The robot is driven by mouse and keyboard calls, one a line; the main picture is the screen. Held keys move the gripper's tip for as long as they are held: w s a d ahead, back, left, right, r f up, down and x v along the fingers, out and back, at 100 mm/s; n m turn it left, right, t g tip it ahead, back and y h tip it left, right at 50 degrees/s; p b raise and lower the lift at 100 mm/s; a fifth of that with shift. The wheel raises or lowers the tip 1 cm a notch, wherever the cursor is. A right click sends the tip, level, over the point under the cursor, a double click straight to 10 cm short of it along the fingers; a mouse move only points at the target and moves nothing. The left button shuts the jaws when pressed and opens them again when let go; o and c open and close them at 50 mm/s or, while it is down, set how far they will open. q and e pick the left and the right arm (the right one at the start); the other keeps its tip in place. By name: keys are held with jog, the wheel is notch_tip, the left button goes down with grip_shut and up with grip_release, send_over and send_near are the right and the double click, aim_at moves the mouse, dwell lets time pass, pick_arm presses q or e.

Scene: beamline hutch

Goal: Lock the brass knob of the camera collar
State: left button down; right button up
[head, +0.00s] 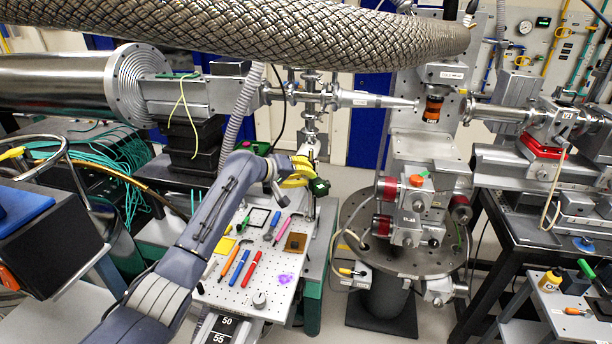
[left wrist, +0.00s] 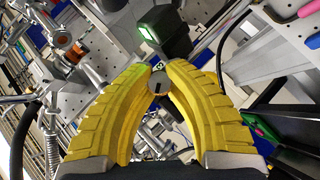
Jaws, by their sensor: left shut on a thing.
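My left gripper (head: 297,172), with yellow ribbed fingers, reaches past the pegboard plate to the post at its far right. In the left wrist view its fingertips (left wrist: 158,72) close around a small round knob (left wrist: 158,86). The knob's face looks greyish with a dark slot, and its sides are hidden by the fingers. A dark box-shaped camera (left wrist: 162,28) with a green-lit face is just beyond the fingertips. In the head view a dark green part (head: 319,187) shows beside the fingers, and the knob is hidden there. The collar itself is not clearly seen.
The perforated plate (head: 228,290) holds several pens, a brown square (head: 296,242) and a small metal cylinder (head: 259,300). A braided hose (head: 250,35) crosses above. A beam pipe (head: 365,99) runs behind the gripper, and a round instrument stage (head: 400,262) stands to the right.

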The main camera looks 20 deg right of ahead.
pick_arm(q)
jog(key=m+t+y, duration=0.1)
jog(key=m+y, duration=0.1)
jog(key=y, duration=0.2)
jog(key=shift+m, duration=0.4)
jog(key=shift+t+y, duration=0.3)
jog(key=shift+y, duration=0.1)
jog(key=shift+r, duration=0.1)
jog(key=c, duration=1.2)
grip_release()
jog(key=v, duration=1.2)
